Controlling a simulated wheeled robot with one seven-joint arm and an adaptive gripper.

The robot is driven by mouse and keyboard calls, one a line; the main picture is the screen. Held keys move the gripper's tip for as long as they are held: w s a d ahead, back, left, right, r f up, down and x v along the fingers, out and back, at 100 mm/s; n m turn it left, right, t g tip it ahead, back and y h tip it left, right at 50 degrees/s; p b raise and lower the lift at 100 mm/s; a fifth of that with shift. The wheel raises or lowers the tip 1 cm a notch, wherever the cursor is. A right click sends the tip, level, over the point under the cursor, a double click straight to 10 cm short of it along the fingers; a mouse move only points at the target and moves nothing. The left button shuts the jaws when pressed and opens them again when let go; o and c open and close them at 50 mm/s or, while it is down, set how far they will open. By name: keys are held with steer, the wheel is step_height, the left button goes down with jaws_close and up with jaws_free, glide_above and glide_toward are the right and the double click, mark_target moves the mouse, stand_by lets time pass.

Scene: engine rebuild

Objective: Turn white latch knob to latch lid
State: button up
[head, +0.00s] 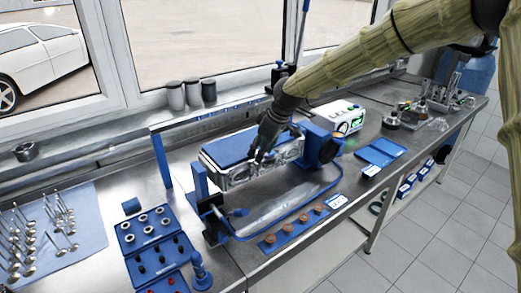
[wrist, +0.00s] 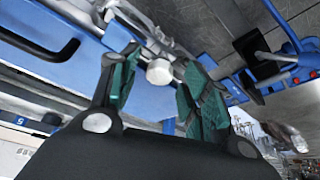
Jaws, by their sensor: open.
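The white latch knob (wrist: 159,72) is a small round white cap in the middle of the wrist view, beside silver metal parts. My gripper (wrist: 162,62) has its two green-padded fingers spread, one on each side of the knob. I cannot tell whether either finger touches it. In the head view my gripper (head: 260,152) points down at the front side of a silver engine part with a blue lid-like top (head: 228,147). The knob cannot be made out there, as my gripper covers that area. A blue panel (wrist: 88,68) fills the left of the wrist view.
Blue fixture uprights stand at both ends of the engine part, the left one (head: 200,190) with a clamp. Blue trays of small parts (head: 150,225) lie front left. A white device (head: 335,117) with a green display stands behind right. A blue tray (head: 380,152) lies right.

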steer(key=v, duration=1.1)
steer(key=shift+r, duration=0.4)
steer(key=shift+s, duration=0.15)
